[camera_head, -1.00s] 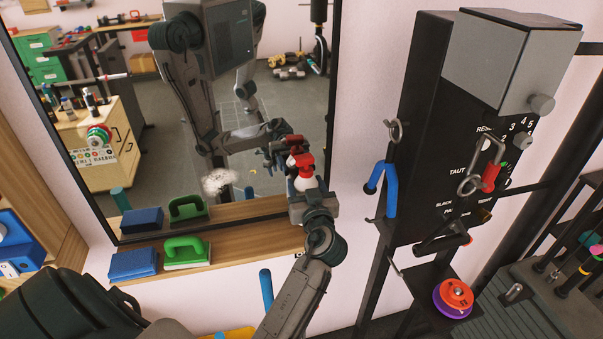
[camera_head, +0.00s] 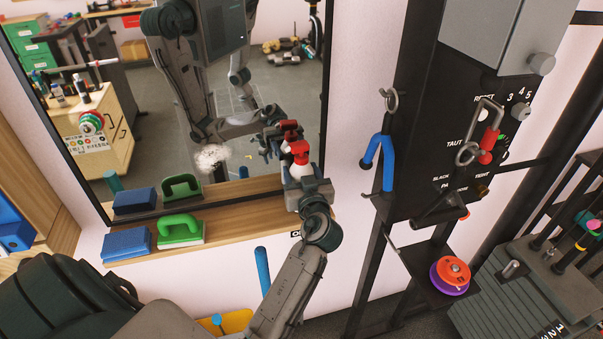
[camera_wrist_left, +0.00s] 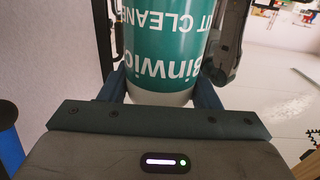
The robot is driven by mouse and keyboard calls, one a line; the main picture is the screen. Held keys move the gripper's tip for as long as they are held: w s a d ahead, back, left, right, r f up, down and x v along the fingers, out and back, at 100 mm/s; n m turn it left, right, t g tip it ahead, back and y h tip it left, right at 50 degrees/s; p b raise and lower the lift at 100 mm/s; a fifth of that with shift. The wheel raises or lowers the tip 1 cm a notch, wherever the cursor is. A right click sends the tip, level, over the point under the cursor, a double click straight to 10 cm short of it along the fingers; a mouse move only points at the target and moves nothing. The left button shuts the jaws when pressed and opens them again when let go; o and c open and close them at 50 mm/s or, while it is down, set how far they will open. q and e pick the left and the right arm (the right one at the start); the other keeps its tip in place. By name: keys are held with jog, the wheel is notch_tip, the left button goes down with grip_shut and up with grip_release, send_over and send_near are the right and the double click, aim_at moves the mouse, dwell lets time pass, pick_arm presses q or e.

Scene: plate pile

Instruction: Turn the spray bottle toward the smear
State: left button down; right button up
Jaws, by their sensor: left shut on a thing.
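The spray bottle (camera_head: 299,171), white with a red trigger head, stands roughly upright at the right side of the mirror (camera_head: 240,110). My left gripper (camera_head: 303,183) is shut around its lower body. In the left wrist view the bottle's green label with white lettering (camera_wrist_left: 172,35) fills the space between the fingers; its head is out of that view. The smear (camera_head: 211,158) is a whitish fuzzy patch low on the mirror, left of the bottle. The exact nozzle direction is hard to tell. My right gripper is not in view.
A wooden ledge (camera_head: 225,225) under the mirror carries a blue sponge block (camera_head: 127,243) and a green-handled scrubber (camera_head: 181,232) at left. A black weight machine (camera_head: 425,130) with a blue hook (camera_head: 378,160) stands close at right. The mirror reflects my body and the room.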

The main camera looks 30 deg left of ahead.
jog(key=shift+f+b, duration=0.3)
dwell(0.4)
